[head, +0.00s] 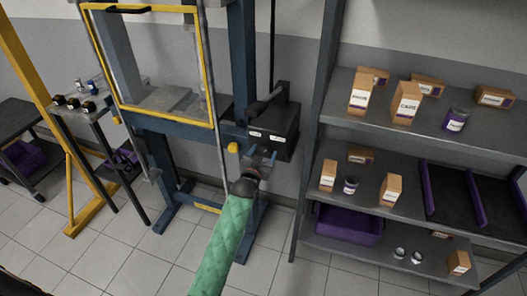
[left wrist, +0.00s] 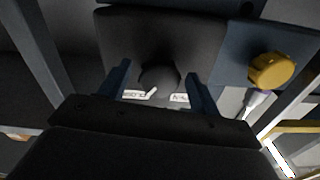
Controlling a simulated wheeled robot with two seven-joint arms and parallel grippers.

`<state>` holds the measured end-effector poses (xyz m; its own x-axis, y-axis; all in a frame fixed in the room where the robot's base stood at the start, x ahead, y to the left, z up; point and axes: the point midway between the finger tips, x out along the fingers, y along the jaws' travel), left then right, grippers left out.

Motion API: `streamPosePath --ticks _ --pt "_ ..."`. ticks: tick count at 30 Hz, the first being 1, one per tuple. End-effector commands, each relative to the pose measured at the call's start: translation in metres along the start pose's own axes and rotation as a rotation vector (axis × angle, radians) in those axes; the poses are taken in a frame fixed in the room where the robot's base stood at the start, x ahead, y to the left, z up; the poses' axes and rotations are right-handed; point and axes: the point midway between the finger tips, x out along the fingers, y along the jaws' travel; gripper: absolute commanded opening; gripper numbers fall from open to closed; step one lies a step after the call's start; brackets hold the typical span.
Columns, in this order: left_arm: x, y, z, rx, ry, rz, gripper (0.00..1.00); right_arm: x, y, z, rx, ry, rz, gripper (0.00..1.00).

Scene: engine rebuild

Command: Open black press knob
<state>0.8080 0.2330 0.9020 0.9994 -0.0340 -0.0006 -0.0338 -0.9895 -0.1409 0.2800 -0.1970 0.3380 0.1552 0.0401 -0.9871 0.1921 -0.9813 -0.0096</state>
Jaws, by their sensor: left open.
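The black press knob (left wrist: 160,76) sits on the front of a black box (head: 278,126) on the blue press frame. A white pointer mark and two white labels show below it in the left wrist view. My left gripper (head: 262,155) is open in front of the box. In the left wrist view its two blue fingers (left wrist: 158,82) stand one on each side of the knob, with gaps visible. I cannot tell how deep the fingers reach around it. In the head view the knob itself is not clear.
A yellow knob (head: 232,148) is on the frame left of the box. The yellow-edged press guard (head: 163,118) stands further left. A grey shelf (head: 420,139) with boxes and jars is close on the right. Tiled floor (head: 120,260) is free in front.

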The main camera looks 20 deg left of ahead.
Motion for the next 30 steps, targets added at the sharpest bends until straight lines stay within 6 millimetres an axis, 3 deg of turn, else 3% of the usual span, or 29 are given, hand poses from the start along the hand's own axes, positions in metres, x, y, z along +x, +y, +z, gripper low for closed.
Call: streamPosePath --ticks 11,15,18,30 --pt "0.0046 0.0001 0.0001 -0.001 0.0 0.0 0.61 0.0034 0.001 0.0018 -0.001 0.003 0.001 0.36" --pt "0.0045 0.0001 0.0 -0.001 0.0 0.0 0.34 0.0032 0.0013 0.0015 -0.001 0.003 0.002 0.36" --pt "0.0044 0.0001 0.0 -0.001 0.0 0.0 0.18 0.0029 0.0017 0.0011 -0.001 0.004 0.002 0.36" --pt "0.0046 0.0001 -0.0001 -0.079 0.0 0.0 0.19 0.0032 0.0023 0.0023 -0.002 0.003 0.003 0.36"
